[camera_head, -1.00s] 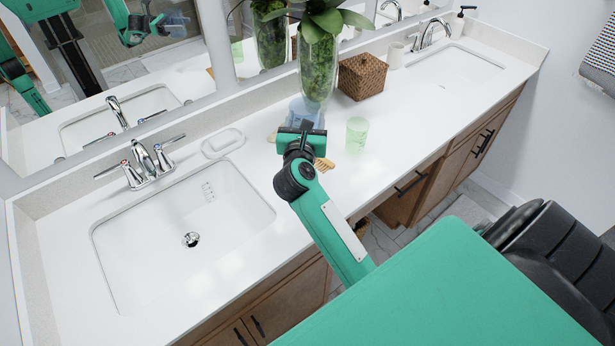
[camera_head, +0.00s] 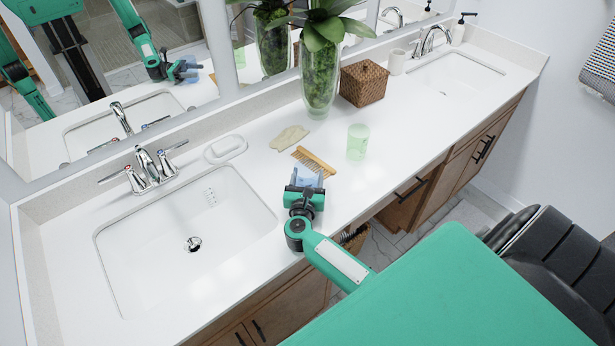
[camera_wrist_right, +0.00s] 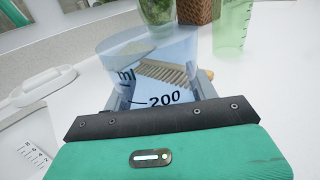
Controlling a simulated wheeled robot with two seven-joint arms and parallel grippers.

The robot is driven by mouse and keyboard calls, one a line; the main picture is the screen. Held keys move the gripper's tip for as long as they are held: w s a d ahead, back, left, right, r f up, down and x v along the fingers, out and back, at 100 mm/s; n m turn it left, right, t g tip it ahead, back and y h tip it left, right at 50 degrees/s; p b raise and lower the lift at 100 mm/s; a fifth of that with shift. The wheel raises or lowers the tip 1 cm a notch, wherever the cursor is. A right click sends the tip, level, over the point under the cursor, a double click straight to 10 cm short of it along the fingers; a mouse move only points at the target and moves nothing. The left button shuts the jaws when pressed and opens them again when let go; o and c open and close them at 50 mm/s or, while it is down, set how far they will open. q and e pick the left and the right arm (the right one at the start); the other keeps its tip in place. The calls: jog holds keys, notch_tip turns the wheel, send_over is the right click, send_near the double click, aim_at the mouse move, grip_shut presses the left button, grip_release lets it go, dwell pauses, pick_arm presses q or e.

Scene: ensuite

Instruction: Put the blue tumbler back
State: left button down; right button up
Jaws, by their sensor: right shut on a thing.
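The blue tumbler is see-through, with dark "ml" and "200" marks. In the right wrist view the blue tumbler (camera_wrist_right: 160,68) stands out in front of my right gripper (camera_wrist_right: 155,105), which is shut on it. In the head view the tumbler (camera_head: 308,178) is mostly hidden behind my right gripper (camera_head: 305,190), over the counter's front part. A comb or brush (camera_head: 313,162) shows just beyond the tumbler, and through it in the wrist view. Whether the tumbler touches the counter I cannot tell. My left gripper shows only as an arm in the mirror, if at all.
A green tumbler (camera_head: 357,141) stands to the right. A beige cloth (camera_head: 290,138), a glass vase with a plant (camera_head: 319,75) and a wicker basket (camera_head: 363,83) are behind. A soap dish (camera_head: 225,149) lies by the left sink (camera_head: 185,240). The counter right of the green tumbler is clear.

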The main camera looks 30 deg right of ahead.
jog(key=shift+f, duration=0.1)
jog(key=shift+f+b, duration=0.25)
jog(key=shift+b, duration=0.05)
jog(key=o, duration=1.1)
jog(key=shift+r, duration=0.1)
jog(key=shift+r+p, duration=0.2)
jog(key=shift+p, duration=0.15)
jog(key=b+v, duration=0.3)
jog(key=v, duration=0.7)
jog(key=shift+s+a+f+b, duration=0.2)
jog(key=shift+s+b, duration=0.1)
jog(key=shift+s+a+r, duration=0.15)
jog(key=shift+s+a, duration=0.3)
jog(key=shift+s, duration=0.05)
